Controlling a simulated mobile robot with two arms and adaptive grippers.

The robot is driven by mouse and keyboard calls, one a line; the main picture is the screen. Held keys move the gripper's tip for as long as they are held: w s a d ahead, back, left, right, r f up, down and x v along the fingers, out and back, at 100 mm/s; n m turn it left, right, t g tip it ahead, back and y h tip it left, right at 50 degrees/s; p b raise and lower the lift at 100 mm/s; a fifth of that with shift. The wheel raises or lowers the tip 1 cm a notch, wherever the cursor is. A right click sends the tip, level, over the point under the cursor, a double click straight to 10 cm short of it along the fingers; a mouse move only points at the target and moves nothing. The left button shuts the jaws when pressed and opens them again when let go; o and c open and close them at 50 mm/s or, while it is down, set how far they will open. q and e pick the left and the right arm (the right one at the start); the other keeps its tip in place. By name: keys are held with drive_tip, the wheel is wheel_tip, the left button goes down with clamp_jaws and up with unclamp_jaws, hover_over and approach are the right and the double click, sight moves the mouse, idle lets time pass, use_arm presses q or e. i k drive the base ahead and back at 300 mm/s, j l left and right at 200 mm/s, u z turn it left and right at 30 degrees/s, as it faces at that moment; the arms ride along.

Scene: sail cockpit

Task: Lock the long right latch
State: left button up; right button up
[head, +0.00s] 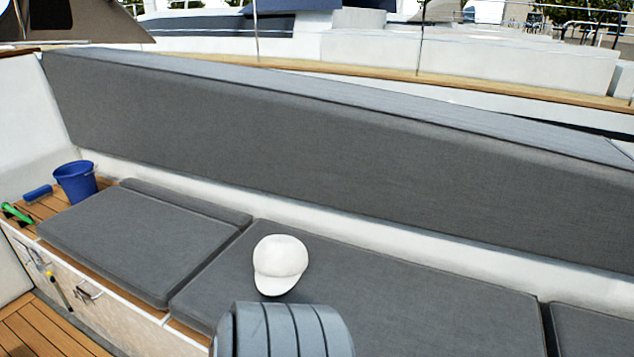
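A metal latch (88,292) sits on the pale front face of the bench at the lower left, below the grey seat cushion. It is the right one of two fittings there and is small in the picture, so I cannot tell whether it is locked. The left metal fitting (36,258) is on the same face, nearer the left edge. A thin yellow-and-dark tool or handle (58,290) hangs between them. Neither of my grippers shows in the head view.
A blue bucket (75,182), a blue brush (38,193) and a green-handled item (17,213) stand on the wooden bench end. A white cap (279,264) lies on the seat cushions. The wooden floor (45,330) at lower left is clear. A ribbed grey shape covers the bottom centre.

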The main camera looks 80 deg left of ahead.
sight(41, 267)
drive_tip(key=u, duration=4.25)
drive_tip(key=i+j, duration=0.2)
drive_tip(key=i, duration=0.35)
drive_tip(key=i+j+u, duration=0.1)
drive_tip(key=i, duration=0.45)
drive_tip(key=j, duration=0.1)
